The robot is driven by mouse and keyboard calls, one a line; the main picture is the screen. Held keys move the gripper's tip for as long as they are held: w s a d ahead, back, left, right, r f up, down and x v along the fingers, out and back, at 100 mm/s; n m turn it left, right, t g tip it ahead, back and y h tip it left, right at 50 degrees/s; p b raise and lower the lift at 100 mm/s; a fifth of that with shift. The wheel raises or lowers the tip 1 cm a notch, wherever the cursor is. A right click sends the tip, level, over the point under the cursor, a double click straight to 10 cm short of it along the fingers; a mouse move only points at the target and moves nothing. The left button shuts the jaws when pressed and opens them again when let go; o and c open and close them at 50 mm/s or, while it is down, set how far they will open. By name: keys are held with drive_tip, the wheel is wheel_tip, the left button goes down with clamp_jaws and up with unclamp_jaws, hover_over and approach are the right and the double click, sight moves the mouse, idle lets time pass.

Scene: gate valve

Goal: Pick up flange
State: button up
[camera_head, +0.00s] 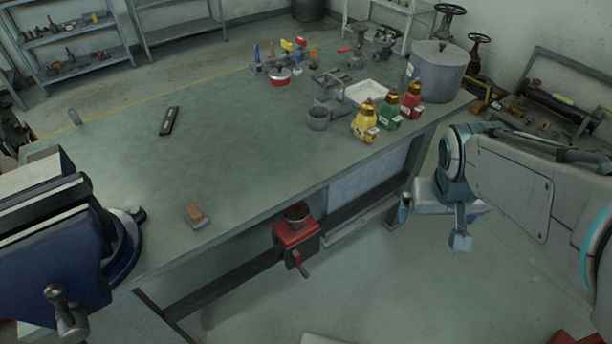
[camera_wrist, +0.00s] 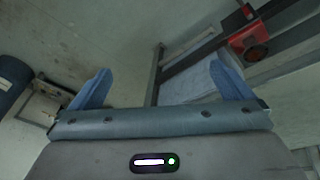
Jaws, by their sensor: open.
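My gripper (camera_head: 432,222) is beside the workbench's front right side, lower than its top, over the floor. In the wrist view its two blue fingers (camera_wrist: 162,88) stand wide apart with nothing between them. No part is clearly recognisable as the flange. A grey round, open metal part (camera_head: 318,118) on the workbench (camera_head: 235,150) may be it, left of the bottles and well away from my gripper. Grey metal parts (camera_head: 335,80) lie just behind it, and a grey valve-like part (camera_head: 357,52) stands farther back.
Yellow (camera_head: 364,122), green (camera_head: 388,112) and red (camera_head: 411,100) bottles stand along the bench's right edge. A white tray (camera_head: 368,92) and large grey pot (camera_head: 438,72) are behind. A blue vise (camera_head: 60,245) fills the near left. The bench middle is mostly clear.

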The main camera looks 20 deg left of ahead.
drive_tip(key=w+a+f+n+t+y+b, duration=0.1)
drive_tip(key=w+a+f+n+b, duration=0.1)
drive_tip(key=w+a+f+b, duration=0.5)
drive_tip(key=w+a+f+n+b, duration=0.2)
drive_tip(key=w+a+f+n, duration=0.15)
drive_tip(key=f, duration=0.55)
drive_tip(key=n+y+b, duration=0.3)
drive_tip(key=y+b, duration=0.2)
drive_tip(key=b, duration=0.6)
approach(298, 213)
drive_tip(key=x, duration=0.5)
drive_tip(key=shift+s+d+f, duration=0.1)
drive_tip(key=shift+s+f, duration=0.1)
drive_tip(key=shift+s, duration=0.05)
drive_tip(key=b+x, duration=0.2)
drive_tip(key=x, duration=0.3)
drive_tip(key=shift+w, duration=0.25)
drive_tip(key=c, duration=1.5)
drive_tip(key=shift+a+r, duration=0.15)
drive_tip(key=shift+a, duration=0.05)
drive_tip(key=shift+c, duration=0.7)
drive_tip(key=shift+r, duration=0.1)
